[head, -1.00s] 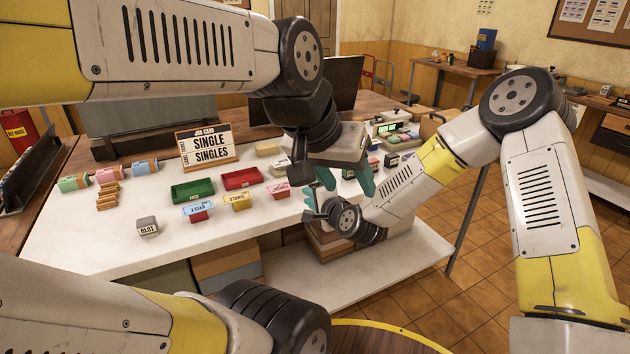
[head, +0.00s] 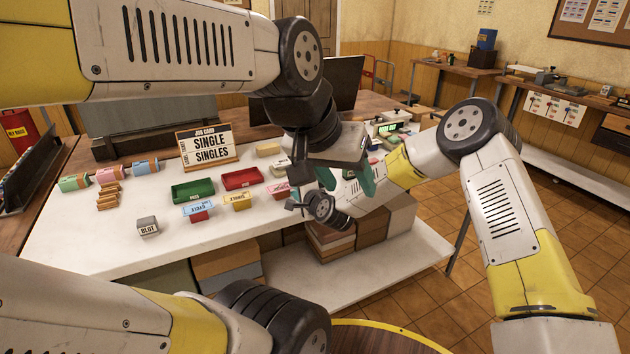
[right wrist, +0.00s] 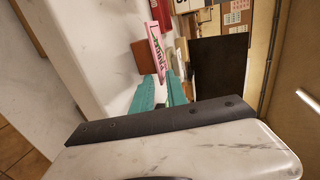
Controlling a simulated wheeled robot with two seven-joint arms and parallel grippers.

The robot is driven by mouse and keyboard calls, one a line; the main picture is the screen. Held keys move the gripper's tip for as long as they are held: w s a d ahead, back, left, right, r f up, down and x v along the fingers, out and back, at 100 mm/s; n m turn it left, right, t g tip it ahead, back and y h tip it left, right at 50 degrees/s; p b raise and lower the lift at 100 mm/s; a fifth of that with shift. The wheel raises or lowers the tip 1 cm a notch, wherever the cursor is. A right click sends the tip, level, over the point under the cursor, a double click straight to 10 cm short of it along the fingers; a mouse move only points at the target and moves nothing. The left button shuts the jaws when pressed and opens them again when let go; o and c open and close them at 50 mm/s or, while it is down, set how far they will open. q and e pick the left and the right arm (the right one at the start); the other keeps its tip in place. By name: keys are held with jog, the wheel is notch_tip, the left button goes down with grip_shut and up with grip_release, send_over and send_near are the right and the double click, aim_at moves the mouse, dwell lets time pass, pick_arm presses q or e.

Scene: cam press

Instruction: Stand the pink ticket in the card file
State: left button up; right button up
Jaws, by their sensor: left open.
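The pink ticket (head: 277,188) is tilted at a small stand near the table's front, and its lettered face shows in the right wrist view (right wrist: 157,50). My right gripper (right wrist: 160,78) is open, its two teal fingers apart, with the near end of the pink ticket at or between the tips. I cannot tell if they touch. In the head view the right fingers are mostly hidden. My left gripper (head: 347,183) is open and empty, hanging in front of the right forearm. A brown ribbed block (head: 108,196) at the left of the table may be the card file.
A blue ticket (head: 200,207) and a yellow ticket (head: 238,199) sit on blocks nearby. Behind are a green tray (head: 193,190), a red tray (head: 242,178) and a job card sign (head: 208,146). A grey block (head: 148,227) stands front left. The white tabletop (head: 90,240) is bare around it.

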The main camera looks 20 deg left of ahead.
jog(key=shift+c, duration=0.5)
grip_shut()
notch_tip(320, 180, up, 6)
dwell(0.3)
